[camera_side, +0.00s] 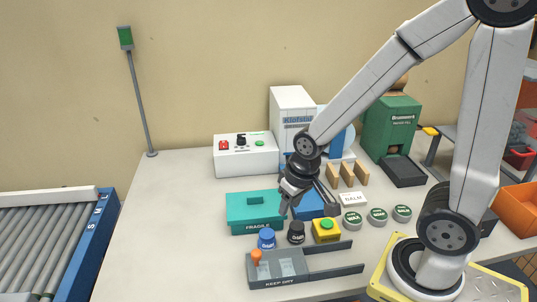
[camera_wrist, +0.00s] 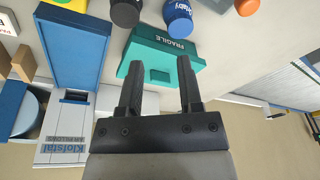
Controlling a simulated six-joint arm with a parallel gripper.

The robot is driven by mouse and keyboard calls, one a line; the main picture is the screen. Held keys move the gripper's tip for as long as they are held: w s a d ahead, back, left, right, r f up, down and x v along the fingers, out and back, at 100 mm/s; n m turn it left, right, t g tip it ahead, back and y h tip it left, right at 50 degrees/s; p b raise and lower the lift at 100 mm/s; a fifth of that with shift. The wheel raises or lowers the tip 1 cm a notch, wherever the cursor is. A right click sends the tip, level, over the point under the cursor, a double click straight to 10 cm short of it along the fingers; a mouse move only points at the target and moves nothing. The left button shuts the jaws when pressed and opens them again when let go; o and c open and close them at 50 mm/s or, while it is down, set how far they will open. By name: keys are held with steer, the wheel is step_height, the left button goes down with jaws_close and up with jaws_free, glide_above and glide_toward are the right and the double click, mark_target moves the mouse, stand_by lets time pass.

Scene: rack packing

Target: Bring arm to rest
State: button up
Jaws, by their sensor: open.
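My gripper (camera_side: 309,208) hangs at the end of my arm above the middle of the table, close to a teal box marked FRAGILE (camera_side: 255,211) and a blue box (camera_side: 311,206) partly hidden behind it. In the wrist view my gripper (camera_wrist: 159,75) has its two fingers apart with nothing held between them. The teal box (camera_wrist: 165,50) shows beyond the fingertips there, and the blue box (camera_wrist: 75,48) lies to the left. I cannot tell whether the fingers touch either box.
A white control box (camera_side: 246,154) and green machine (camera_side: 390,125) stand behind.

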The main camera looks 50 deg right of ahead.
steer(key=shift+s+a+f+n, duration=0.2)
steer(key=shift+s+n, duration=0.35)
steer(key=shift+n, duration=0.45)
stand_by(0.7)
